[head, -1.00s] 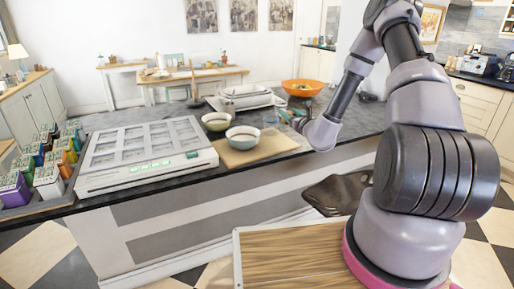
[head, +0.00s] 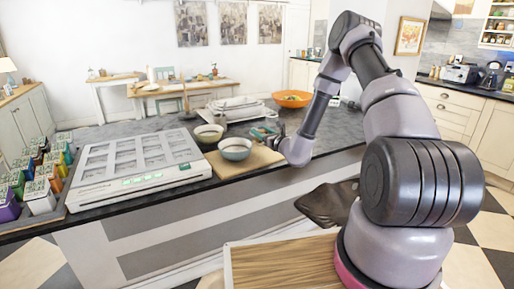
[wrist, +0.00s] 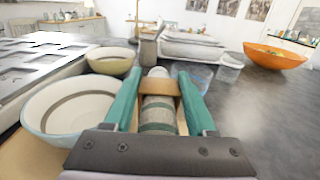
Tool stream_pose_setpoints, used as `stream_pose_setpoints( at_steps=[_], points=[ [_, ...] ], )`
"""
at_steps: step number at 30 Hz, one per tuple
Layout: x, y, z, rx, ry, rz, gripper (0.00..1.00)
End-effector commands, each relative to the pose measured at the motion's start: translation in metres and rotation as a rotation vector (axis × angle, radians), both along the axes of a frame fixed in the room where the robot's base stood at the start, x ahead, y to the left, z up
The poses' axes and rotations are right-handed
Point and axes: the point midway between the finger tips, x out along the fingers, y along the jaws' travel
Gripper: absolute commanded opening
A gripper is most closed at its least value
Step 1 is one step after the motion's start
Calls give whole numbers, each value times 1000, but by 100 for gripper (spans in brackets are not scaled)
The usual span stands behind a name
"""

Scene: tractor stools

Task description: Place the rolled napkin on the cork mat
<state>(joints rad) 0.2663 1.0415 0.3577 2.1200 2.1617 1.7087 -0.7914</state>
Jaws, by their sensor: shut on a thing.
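My gripper (wrist: 158,88) has teal fingers shut on the rolled napkin (wrist: 158,112), a grey roll with green stripes and a tan band. In the head view my gripper (head: 264,135) is over the counter at the right back edge of the cork mat, and the napkin is too small to make out there. The tan cork mat (head: 238,168) lies at the counter's front edge, with a blue-rimmed bowl (head: 235,149) on it. In the wrist view the mat (wrist: 22,158) shows at lower left under the bowl (wrist: 70,108). I cannot tell the napkin's height.
A second bowl (head: 208,133) stands behind the first. A white device with panels (head: 138,168) fills the counter to the left. An orange bowl (head: 293,99) and stacked white trays (head: 237,108) are farther back. A clear cup (wrist: 231,64) stands ahead right. Dark counter at right is free.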

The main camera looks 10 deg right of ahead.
Motion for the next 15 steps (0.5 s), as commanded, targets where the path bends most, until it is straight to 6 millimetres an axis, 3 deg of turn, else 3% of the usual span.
stream_pose_setpoints(
  at_steps=[12, 15],
  points=[
    [0, 0, -52, 0, 1, -1, 2],
    [0, 0, -55, 0, -2, -1, 2]
  ],
)
